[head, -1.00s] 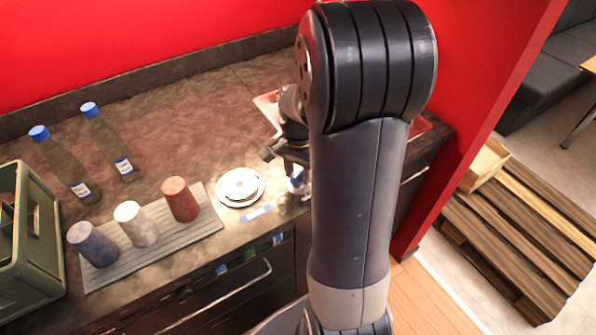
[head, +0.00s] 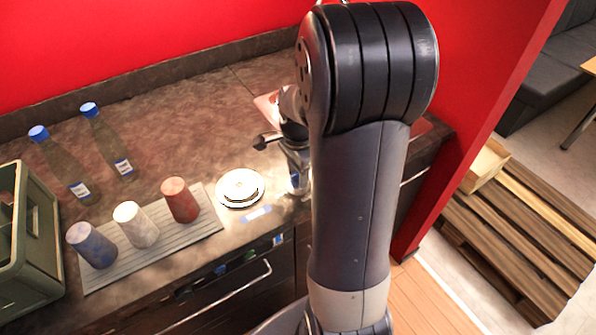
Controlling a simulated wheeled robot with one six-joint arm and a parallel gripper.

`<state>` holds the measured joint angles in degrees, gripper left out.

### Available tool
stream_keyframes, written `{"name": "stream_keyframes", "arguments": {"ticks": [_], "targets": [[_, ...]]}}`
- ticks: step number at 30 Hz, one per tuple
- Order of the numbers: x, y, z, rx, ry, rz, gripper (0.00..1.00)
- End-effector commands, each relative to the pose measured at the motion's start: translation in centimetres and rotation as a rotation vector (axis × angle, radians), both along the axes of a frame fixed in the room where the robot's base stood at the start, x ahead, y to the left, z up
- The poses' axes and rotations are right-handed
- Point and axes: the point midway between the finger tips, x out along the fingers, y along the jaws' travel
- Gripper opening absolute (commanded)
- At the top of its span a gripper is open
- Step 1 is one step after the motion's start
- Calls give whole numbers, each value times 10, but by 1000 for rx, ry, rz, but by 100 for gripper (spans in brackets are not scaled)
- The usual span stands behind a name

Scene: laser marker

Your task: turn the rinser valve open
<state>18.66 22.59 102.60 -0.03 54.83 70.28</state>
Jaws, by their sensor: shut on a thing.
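The rinser (head: 240,187) is a round pale plate set on the counter, left of my arm in the head view. My gripper (head: 297,184) points down at the counter just right of the rinser, partly hidden behind my own arm. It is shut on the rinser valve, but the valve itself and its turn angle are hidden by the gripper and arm. A small blue label (head: 257,212) lies on the counter in front of the rinser.
Blue, white and red cups (head: 137,224) stand on a ribbed grey mat (head: 208,226) to the left. Two blue-capped bottles (head: 107,141) lie or stand behind them. A green crate (head: 35,250) is at far left.

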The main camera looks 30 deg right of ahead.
Motion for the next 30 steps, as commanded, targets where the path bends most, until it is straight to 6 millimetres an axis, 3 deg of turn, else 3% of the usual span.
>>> {"name": "stream_keyframes", "arguments": {"ticks": [8, 9, 17, 25, 30], "targets": [[1, 0, 1, 0, -2, -2, 13], [1, 0, 1, 0, -2, -2, 37], [0, 0, 0, 0, -1, 0, 58], [0, 0, 3, 0, -2, 0, 58], [1, 0, 24, -2, -6, 0, 58]]}}
